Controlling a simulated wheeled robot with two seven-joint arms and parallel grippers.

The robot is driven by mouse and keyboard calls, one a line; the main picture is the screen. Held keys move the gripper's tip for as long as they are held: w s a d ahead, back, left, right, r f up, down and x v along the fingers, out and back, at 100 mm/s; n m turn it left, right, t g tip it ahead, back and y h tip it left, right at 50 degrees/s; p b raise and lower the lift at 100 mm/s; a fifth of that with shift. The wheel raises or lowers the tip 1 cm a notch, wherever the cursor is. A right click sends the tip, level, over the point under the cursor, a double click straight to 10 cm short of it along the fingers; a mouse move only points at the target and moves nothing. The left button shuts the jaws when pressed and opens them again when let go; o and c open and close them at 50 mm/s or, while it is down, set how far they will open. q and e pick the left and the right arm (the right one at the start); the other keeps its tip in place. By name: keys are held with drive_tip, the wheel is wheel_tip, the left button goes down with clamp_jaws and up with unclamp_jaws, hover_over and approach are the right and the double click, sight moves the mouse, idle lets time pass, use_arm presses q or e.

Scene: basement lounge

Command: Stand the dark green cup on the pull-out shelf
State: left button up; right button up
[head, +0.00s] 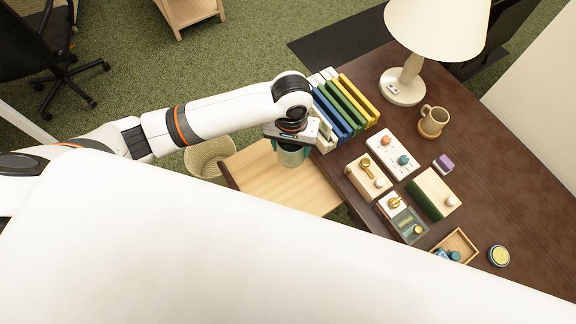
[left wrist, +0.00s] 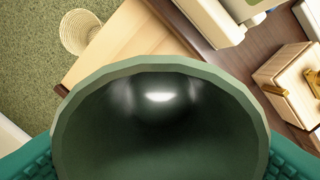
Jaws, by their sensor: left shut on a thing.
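The dark green cup (head: 291,156) is held by my left gripper (head: 292,146), which comes down on it from above at the far end of the pull-out shelf. In the left wrist view the cup's open mouth (left wrist: 160,125) fills the lower middle, with teal finger pads on both sides. The cup looks upright and empty. The pull-out shelf (head: 285,190) is a light wood board extending left from the dark desk. The cup is over the shelf in the head view; I cannot tell whether its base touches the board. My right gripper is not in view.
The dark desk (head: 520,190) holds a row of books (head: 345,105), a lamp (head: 405,85), a tan mug (head: 433,121) and several small boxes with knobs. A woven basket (head: 208,158) stands on the floor left of the shelf. The shelf's nearer part is clear.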

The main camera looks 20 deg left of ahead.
use_arm(q)
drive_tip(key=f, duration=1.1)
drive_tip(key=shift+d, duration=0.2)
drive_tip(key=shift+s, duration=0.1)
drive_tip(key=o, duration=1.1)
drive_tip(key=shift+f, duration=0.1)
drive_tip(key=shift+c, duration=0.2)
wheel_tip(320, 180, up, 12)
drive_tip(key=shift+r, duration=0.2)
